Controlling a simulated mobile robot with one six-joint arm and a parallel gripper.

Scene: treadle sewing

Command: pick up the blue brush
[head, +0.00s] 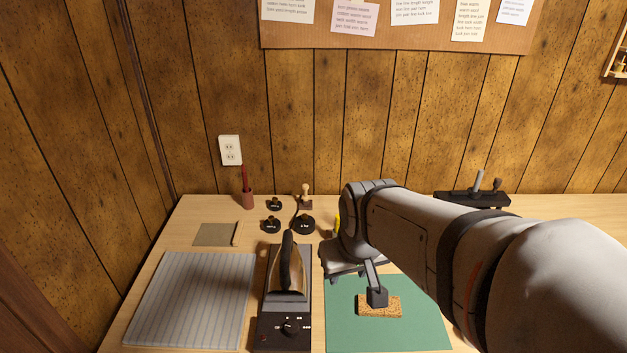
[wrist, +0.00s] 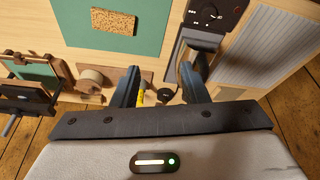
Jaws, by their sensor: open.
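I cannot make out a blue brush in either view; my arm covers part of the table in the head view. My gripper (wrist: 160,78) is open and empty, its two dark fingers apart.
An iron (head: 288,270) stands left of the green mat (head: 350,336), with a cork block (head: 392,308) on the mat. A striped pad (head: 195,300) lies farther left. Black weights (head: 303,225), a red-brown cup (head: 248,200) and a black device (head: 470,199) stand at the back.

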